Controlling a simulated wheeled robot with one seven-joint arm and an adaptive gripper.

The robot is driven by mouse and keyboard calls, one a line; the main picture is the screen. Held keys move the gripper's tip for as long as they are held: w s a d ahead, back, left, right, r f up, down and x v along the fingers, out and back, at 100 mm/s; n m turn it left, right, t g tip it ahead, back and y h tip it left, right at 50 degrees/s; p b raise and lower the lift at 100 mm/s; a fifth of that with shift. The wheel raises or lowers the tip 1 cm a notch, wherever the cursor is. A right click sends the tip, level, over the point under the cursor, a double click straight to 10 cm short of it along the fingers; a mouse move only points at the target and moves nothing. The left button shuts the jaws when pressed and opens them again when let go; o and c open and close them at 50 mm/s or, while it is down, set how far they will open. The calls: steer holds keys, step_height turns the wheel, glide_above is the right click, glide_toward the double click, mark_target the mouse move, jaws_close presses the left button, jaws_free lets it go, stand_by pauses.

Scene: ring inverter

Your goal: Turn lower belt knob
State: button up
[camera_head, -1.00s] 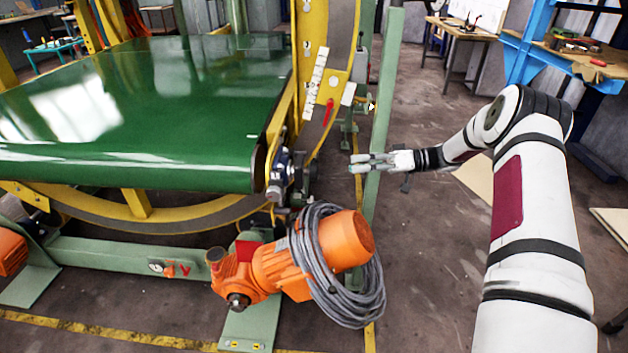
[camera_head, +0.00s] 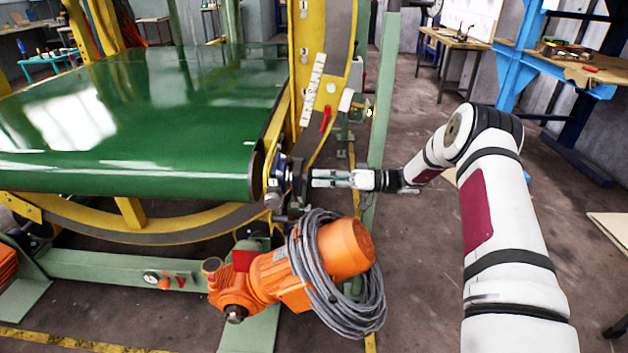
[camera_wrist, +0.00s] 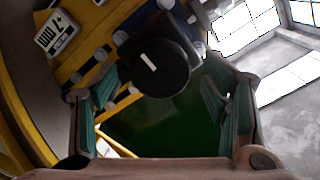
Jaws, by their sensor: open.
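The lower belt knob (camera_wrist: 160,68) is a round black knob with a small white mark on its face. In the wrist view it lies ahead of my open gripper (camera_wrist: 160,108), a little above the midpoint between the fingers. In the head view my gripper (camera_head: 315,179) points left at the dark fittings (camera_head: 283,178) by the near right corner of the green belt (camera_head: 150,110). The fingertips are close to these fittings. I cannot tell whether they touch. The knob itself is too small to make out in the head view.
An orange motor (camera_head: 310,262) with a coiled grey cable (camera_head: 340,300) stands just below my gripper. A green post (camera_head: 384,100) rises close to my arm. A yellow ring frame (camera_head: 320,60) curves behind the fittings. The floor to the right is mostly free.

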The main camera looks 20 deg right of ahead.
steer(key=shift+x, duration=1.1)
steer(key=c, duration=1.2)
steer(key=shift+m, duration=0.3)
